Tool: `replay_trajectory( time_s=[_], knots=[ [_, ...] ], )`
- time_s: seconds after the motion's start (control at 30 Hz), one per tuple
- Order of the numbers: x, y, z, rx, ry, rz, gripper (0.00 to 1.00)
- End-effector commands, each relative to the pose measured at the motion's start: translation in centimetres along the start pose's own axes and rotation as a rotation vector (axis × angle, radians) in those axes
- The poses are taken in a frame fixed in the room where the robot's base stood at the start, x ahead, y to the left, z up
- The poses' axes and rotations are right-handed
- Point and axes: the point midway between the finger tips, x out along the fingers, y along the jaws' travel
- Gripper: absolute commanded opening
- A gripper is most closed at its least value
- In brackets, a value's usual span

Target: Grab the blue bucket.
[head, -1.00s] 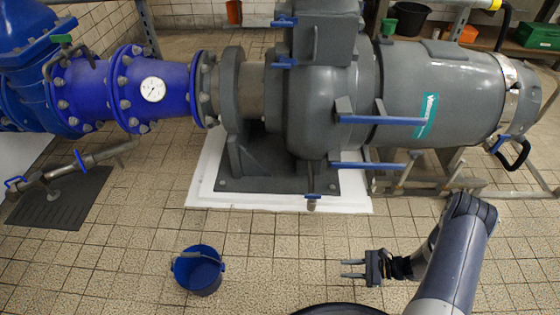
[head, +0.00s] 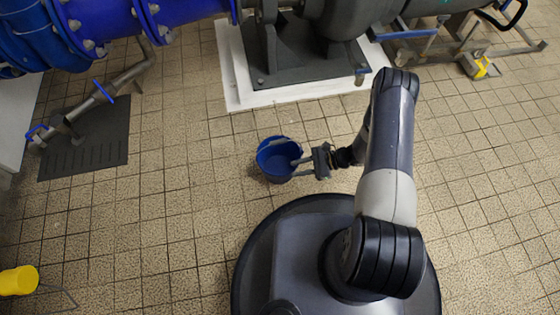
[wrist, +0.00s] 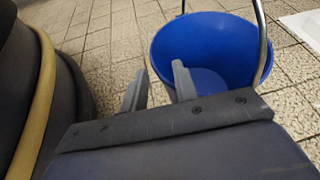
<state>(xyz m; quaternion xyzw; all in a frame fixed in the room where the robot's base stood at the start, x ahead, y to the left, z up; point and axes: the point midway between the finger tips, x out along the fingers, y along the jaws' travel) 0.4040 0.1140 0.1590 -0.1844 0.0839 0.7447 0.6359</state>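The blue bucket (head: 277,162) stands upright on the tiled floor, just left of my gripper in the head view. Its metal handle rises over the rim. My gripper (head: 299,167) points left at the bucket, its two fingers apart with tips at or over the bucket's near side. In the wrist view the bucket (wrist: 207,48) fills the upper right, open end up and empty inside. The gripper (wrist: 158,82) is open there, with one finger overlapping the bucket's edge and the other left of it. I cannot tell whether they touch.
A grey pump on a white plinth (head: 236,83) stands behind the bucket. A dark floor mat (head: 85,140) and a sloping pipe lie at the left. A yellow object (head: 18,281) is at the lower left. The tiles left of the bucket are clear.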

Motion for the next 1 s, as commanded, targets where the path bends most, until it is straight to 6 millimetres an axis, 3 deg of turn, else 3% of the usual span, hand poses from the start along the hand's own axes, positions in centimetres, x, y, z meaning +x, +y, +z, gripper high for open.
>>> replay_trajectory(
  time_s=[0.17, 0.5, 0.77, 1.0],
  knots=[
    [0.5, 0.1, -0.1, 0.000, 0.000, 0.001, 0.28],
    [4.9, 0.6, -0.3, -0.002, -0.001, 0.002, 0.28],
    [5.2, 0.6, -0.1, 0.000, 0.000, -0.001, 0.28],
    [5.2, 0.6, -0.2, 0.000, 0.000, 0.000, 0.11]
  ],
)
